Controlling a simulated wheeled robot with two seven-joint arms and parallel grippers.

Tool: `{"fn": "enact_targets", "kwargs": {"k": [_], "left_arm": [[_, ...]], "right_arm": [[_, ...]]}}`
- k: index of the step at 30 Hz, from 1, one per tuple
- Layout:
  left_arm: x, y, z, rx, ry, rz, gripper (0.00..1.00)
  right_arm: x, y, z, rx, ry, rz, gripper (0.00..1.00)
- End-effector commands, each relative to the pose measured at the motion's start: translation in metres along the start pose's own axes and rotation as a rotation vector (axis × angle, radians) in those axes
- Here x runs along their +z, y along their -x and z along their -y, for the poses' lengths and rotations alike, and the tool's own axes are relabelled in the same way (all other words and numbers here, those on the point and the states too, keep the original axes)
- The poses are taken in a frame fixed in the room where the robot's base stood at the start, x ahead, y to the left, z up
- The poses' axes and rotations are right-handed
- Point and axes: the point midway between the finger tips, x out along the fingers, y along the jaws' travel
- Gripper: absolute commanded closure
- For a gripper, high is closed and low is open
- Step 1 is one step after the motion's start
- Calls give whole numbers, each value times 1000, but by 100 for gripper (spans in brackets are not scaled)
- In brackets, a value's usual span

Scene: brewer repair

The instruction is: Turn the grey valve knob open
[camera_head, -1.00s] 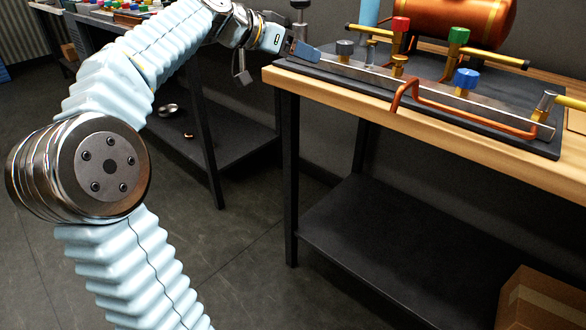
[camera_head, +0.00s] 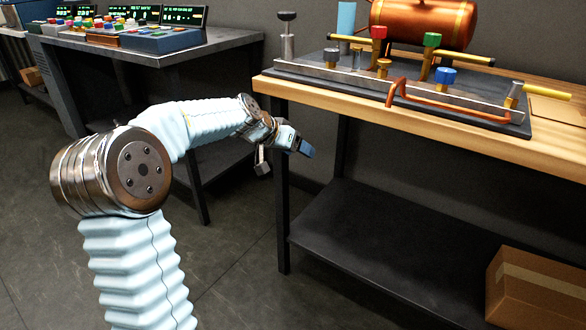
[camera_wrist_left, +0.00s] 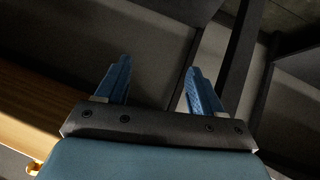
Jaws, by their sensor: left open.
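The grey valve knob (camera_head: 331,57) sits at the left end of the metal rail (camera_head: 400,85) on the workbench. In the head view my left gripper (camera_head: 307,149) is below the bench's front edge, in front of and lower than the knob, and does not touch it. In the left wrist view its two blue fingers (camera_wrist_left: 157,78) stand apart with nothing between them. The knob is not seen in the wrist view. My right gripper is in no view.
Red (camera_head: 378,32), green (camera_head: 431,40) and blue (camera_head: 445,76) knobs and a bent copper pipe (camera_head: 450,105) crowd the bench top. A copper tank (camera_head: 425,20) stands behind. The wooden bench edge (camera_head: 400,125) is above my gripper. A cardboard box (camera_head: 535,290) sits at the lower right.

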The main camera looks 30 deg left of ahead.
Motion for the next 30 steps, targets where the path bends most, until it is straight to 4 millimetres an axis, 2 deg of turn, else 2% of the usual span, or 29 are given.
{"fn": "enact_targets", "kwargs": {"k": [3,9,26,28,30], "left_arm": [[15,-18,-1,-3,17,27,33],[29,-35,-2,-8,32,52,33],[34,-40,-3,-9,37,60,33],[44,-50,-4,-9,45,79,33],[64,-70,-8,-12,63,114,33]], "right_arm": [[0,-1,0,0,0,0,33],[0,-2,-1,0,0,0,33],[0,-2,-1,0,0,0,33],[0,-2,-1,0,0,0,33],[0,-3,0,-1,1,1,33]]}}
